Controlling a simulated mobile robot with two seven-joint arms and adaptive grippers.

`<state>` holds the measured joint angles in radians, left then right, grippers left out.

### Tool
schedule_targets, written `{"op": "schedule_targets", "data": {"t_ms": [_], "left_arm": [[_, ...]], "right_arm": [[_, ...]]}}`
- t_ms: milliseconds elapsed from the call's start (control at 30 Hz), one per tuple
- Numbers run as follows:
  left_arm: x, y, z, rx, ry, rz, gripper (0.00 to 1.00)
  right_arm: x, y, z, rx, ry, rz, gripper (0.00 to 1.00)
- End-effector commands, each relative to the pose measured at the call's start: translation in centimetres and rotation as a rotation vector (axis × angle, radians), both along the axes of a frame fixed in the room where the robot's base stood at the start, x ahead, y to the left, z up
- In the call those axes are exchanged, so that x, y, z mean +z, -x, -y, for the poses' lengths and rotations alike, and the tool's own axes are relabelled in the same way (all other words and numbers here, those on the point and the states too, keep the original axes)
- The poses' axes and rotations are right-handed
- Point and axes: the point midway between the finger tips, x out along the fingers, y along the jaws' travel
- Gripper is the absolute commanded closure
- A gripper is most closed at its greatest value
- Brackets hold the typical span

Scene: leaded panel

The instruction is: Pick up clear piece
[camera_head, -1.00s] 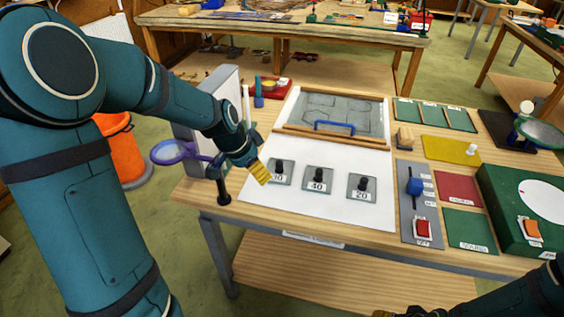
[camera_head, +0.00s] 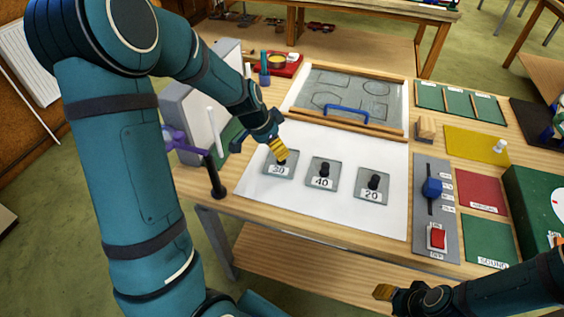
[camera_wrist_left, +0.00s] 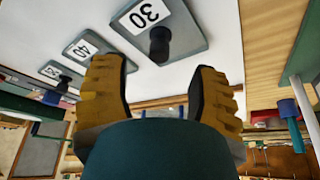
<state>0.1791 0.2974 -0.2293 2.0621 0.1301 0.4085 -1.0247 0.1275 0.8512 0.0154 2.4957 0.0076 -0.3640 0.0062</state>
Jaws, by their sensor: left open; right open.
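Three clear glass pieces with black knobs lie in a row on a white sheet. They are labelled 30 (camera_head: 272,169), 40 (camera_head: 319,183) and 20 (camera_head: 370,190). My left gripper (camera_head: 282,156) is just above the piece labelled 30 and hides its knob in the head view. In the left wrist view, this gripper (camera_wrist_left: 160,92) is open and empty, with the 30 piece (camera_wrist_left: 185,22) and its knob beyond the fingertips, apart from them. The 40 piece (camera_wrist_left: 99,57) also shows there. My right gripper (camera_head: 384,292) is low at the table's front, away from the pieces.
A leaded panel with a blue handle (camera_head: 346,114) lies behind the sheet (camera_head: 300,205). A dark post (camera_head: 216,180) stands left of it. A grey switch panel (camera_head: 424,205), red mat (camera_head: 475,192) and yellow mat (camera_head: 470,146) lie right. The sheet's front is clear.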

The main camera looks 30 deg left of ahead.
Motion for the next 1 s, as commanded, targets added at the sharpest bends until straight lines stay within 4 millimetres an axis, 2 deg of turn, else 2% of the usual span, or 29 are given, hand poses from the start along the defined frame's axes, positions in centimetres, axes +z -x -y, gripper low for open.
{"op": "schedule_targets", "data": {"t_ms": [233, 500, 867, 1000], "left_arm": [[-1.6, -0.6, 0.3, 0.0, 0.0, 0.0, 0.4], [-5.0, -1.9, 1.1, 0.001, 0.001, -0.001, 0.4], [-5.5, -2.2, 1.1, 0.001, 0.0, 0.001, 0.42], [-5.5, -2.2, 1.2, 0.001, 0.0, 0.001, 0.91]], "right_arm": [[-0.3, 0.1, 0.0, 0.002, 0.0, -0.002, 0.53], [-0.8, 0.3, -0.1, 0.004, -0.002, -0.006, 0.53], [-0.8, 0.3, -0.1, 0.006, -0.002, -0.007, 0.53], [-0.8, 0.3, -0.1, 0.006, -0.002, -0.006, 0.53]]}}
